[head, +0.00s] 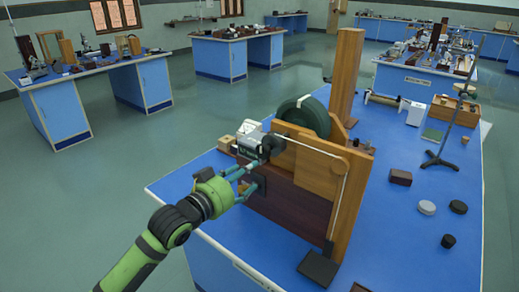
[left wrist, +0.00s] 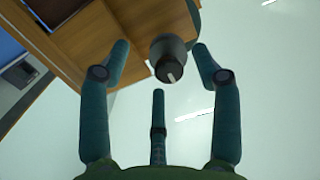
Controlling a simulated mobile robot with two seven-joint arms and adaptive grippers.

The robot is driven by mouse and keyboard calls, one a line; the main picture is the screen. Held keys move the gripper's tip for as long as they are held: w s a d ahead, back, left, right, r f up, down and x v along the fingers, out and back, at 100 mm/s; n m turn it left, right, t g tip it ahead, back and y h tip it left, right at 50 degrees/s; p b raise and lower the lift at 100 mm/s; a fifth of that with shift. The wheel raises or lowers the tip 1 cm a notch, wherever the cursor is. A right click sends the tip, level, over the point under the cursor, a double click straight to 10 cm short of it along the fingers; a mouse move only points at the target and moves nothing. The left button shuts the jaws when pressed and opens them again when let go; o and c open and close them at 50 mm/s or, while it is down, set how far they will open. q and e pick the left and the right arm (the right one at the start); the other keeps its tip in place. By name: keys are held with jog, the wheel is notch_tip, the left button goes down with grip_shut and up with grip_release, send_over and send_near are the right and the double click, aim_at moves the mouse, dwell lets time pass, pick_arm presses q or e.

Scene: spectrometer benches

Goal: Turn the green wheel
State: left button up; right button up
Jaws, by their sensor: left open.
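The green wheel (head: 306,117) stands upright, mounted at the back of a wooden apparatus (head: 308,170) on the blue bench. A white mark shows on its rim, and its lower part is hidden by the apparatus. My left gripper (head: 252,178) is open beside the front left side of the apparatus, below and left of the wheel and apart from it. In the left wrist view, its three spread fingers (left wrist: 160,60) surround nothing firmly. A dark knob-like cylinder (left wrist: 168,58) shows beyond and between the fingertips. I cannot tell whether a finger touches the apparatus. My right gripper is not visible.
A tall wooden post (head: 345,75) rises behind the wheel. A white cord (head: 342,200) runs down the apparatus. Small blocks and dark discs (head: 427,207) and a stand (head: 440,160) occupy the blue bench (head: 400,250) to the right. Open floor (head: 130,190) lies left.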

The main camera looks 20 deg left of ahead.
aim_at(260, 151)
pick_arm(q)
jog(key=shift+t+h, duration=0.3)
jog(key=shift+h, duration=0.1)
jog(key=w+r, duration=0.1)
jog(key=w+d+r+p, duration=0.1)
jog(key=w+r, duration=0.1)
jog(key=w+d+r+p, duration=0.1)
jog(key=w, duration=0.1)
jog(key=shift+w+d+r, duration=0.15)
jog(key=shift+d+r, duration=0.05)
jog(key=shift+w+d+f, duration=0.1)
jog(key=shift+w+d, duration=0.15)
jog(key=shift+w, duration=0.25)
jog(key=c, duration=1.1)
jog(key=shift+a, duration=0.1)
grip_shut()
